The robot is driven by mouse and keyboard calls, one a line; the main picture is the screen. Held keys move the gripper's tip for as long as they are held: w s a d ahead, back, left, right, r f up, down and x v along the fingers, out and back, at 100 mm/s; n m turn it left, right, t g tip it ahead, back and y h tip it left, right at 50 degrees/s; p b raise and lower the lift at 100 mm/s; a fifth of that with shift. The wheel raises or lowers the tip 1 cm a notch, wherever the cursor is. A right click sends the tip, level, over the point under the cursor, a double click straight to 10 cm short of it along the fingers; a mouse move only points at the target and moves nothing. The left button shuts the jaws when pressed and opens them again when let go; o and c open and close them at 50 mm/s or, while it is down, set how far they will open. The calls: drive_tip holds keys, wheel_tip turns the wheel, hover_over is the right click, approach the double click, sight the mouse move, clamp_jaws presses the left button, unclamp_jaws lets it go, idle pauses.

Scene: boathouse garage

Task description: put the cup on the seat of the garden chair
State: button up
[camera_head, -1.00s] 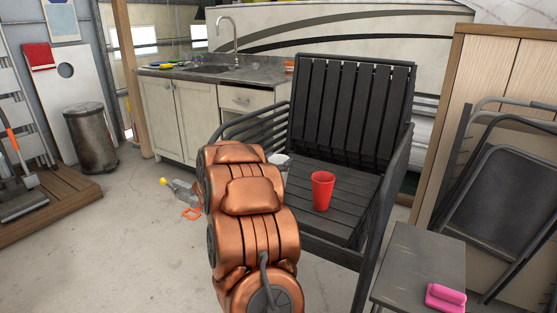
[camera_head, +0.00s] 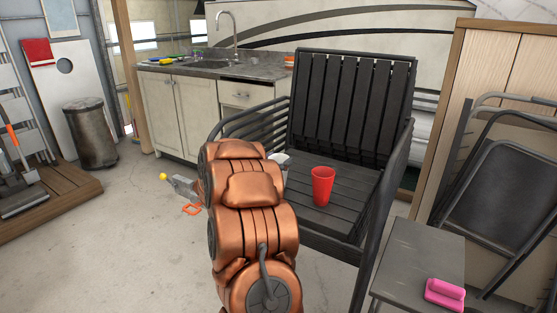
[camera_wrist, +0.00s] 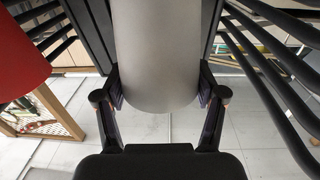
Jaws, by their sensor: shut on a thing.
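A red cup (camera_head: 322,186) stands upright on the slatted seat (camera_head: 300,208) of the dark garden chair (camera_head: 350,110). It also shows, cut off, at the left edge of the wrist view (camera_wrist: 20,65). In the wrist view my gripper (camera_wrist: 160,98) is shut on a smooth light-grey, rounded cup-like thing (camera_wrist: 155,50), one finger on each side. A bit of a pale thing (camera_head: 284,158) shows past my arm in the head view, over the left side of the seat. My gripper itself is hidden behind my arm there. Contact between the held thing and the seat cannot be told.
Chair armrests rise on both sides of the seat. A small dark table (camera_head: 415,262) with a pink object (camera_head: 445,293) stands at the right front. Folded chairs (camera_head: 505,190) lean at right. A grey tool (camera_head: 183,188) and orange item (camera_head: 191,209) are at left, low down.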

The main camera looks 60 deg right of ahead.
drive_tip(key=shift+f, duration=0.25)
drive_tip(key=o, duration=1.3)
drive_tip(key=shift+o, duration=0.2)
drive_tip(key=a, duration=1.2)
drive_tip(key=shift+c, duration=0.3)
clamp_jaws()
idle(0.9)
